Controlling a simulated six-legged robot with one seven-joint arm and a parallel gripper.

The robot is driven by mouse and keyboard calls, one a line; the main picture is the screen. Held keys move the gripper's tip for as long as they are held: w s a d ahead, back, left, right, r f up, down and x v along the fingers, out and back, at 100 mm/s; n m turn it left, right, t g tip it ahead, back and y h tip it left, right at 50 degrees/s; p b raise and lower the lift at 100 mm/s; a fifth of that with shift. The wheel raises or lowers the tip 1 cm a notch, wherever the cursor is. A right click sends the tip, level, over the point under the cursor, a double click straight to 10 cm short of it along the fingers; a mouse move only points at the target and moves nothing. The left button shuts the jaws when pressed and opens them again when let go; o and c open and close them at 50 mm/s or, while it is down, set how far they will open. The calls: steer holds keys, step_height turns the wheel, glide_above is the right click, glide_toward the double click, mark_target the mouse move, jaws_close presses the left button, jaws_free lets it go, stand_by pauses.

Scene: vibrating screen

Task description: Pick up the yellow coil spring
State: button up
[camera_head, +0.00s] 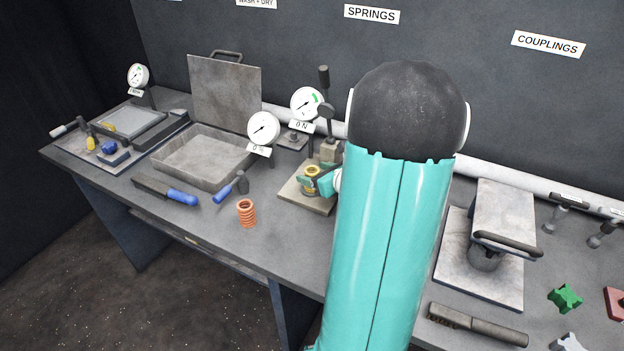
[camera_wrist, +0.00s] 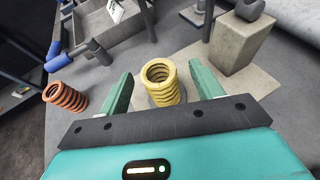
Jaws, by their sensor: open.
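The yellow coil spring (camera_wrist: 162,84) stands upright on a flat base plate (camera_wrist: 245,86) in the wrist view. In the head view the spring (camera_head: 311,180) is partly hidden by my gripper and arm. My gripper (camera_wrist: 160,92) is open, with one green finger on each side of the spring. A gap shows between the left finger and the spring; the right finger is closer to it. In the head view my gripper (camera_head: 318,184) is at the press-like stand under the SPRINGS sign.
An orange coil spring (camera_head: 246,213) stands on the bench to the left, with a blue-handled tool (camera_head: 224,193) near it. A post block (camera_wrist: 240,42) rises behind the plate. An open metal box (camera_head: 200,158) stands farther left. Bench in front of the plate is clear.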

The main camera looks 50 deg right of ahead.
mark_target(308, 170)
steer(key=x, duration=0.3)
steer(key=shift+w, duration=0.2)
steer(key=c, duration=1.2)
steer(key=shift+r, duration=0.1)
